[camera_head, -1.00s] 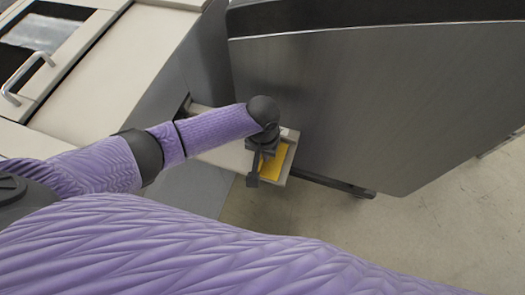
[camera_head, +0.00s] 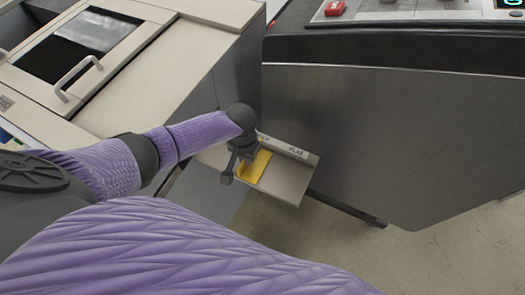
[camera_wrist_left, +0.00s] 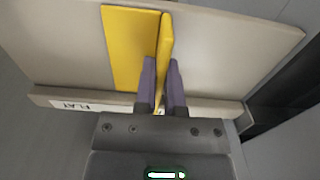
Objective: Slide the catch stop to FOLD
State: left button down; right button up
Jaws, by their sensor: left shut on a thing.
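The catch stop (camera_head: 256,166) is a yellow plate with an upright fin, on a beige catch tray (camera_head: 285,182). A white label reading FLAT (camera_head: 295,150) is on the tray's back rail, right of the stop in the head view. My left gripper (camera_head: 238,165) is over the stop. In the left wrist view, my left gripper's fingers (camera_wrist_left: 161,75) are shut on the fin of the yellow stop (camera_wrist_left: 130,45), one on each side. The FLAT label (camera_wrist_left: 75,106) shows at lower left there. Any FOLD label is hidden or unreadable. My right gripper is out of view.
A dark grey machine panel (camera_head: 390,135) stands close behind and right of the tray. A beige cabinet (camera_head: 180,80) with a handled window stands at left. Bare tray surface lies right of the stop; open floor (camera_head: 470,235) is beyond.

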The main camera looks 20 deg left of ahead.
pick_arm(q)
jog(key=shift+a, duration=0.15)
jog(key=c, duration=0.7)
grip_release()
jog(key=shift+a, duration=0.15)
notch_tip(320, 180, up, 10)
jog(key=p, duration=0.3)
